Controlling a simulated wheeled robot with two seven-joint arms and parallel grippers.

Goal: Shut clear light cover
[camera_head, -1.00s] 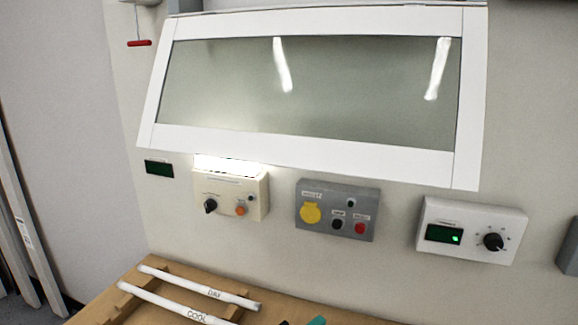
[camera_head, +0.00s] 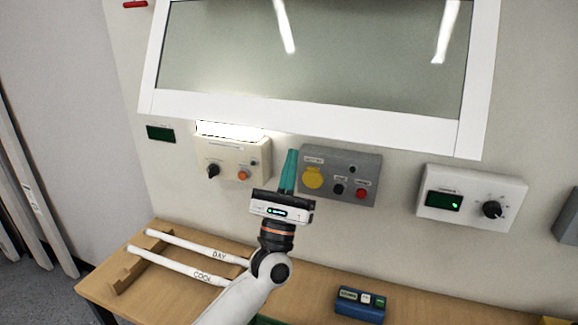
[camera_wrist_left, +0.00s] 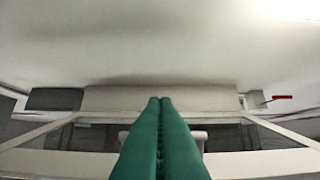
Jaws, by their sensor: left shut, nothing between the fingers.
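The clear light cover (camera_head: 315,113) is a white-framed glass panel that fills the top of the head view, its upper edge out of view. It hangs in front of the wall, above the control boxes, and looks raised and tilted outward. Its frame also shows in the wrist view (camera_wrist_left: 60,163), running across below. My left gripper (camera_head: 292,152) has teal fingers that point up, below the cover's lower rail and in front of the control boxes. The fingers also show in the wrist view (camera_wrist_left: 160,100), pressed together and empty. My right gripper is not in view.
A cream box (camera_head: 235,160), a grey box with a yellow disc (camera_head: 340,178) and a white dial box (camera_head: 470,200) are on the wall. Two white tubes (camera_head: 190,247) lie on a wooden rack. A blue box (camera_head: 360,305) sits on the table. A red handle (camera_head: 135,4) hangs at upper left.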

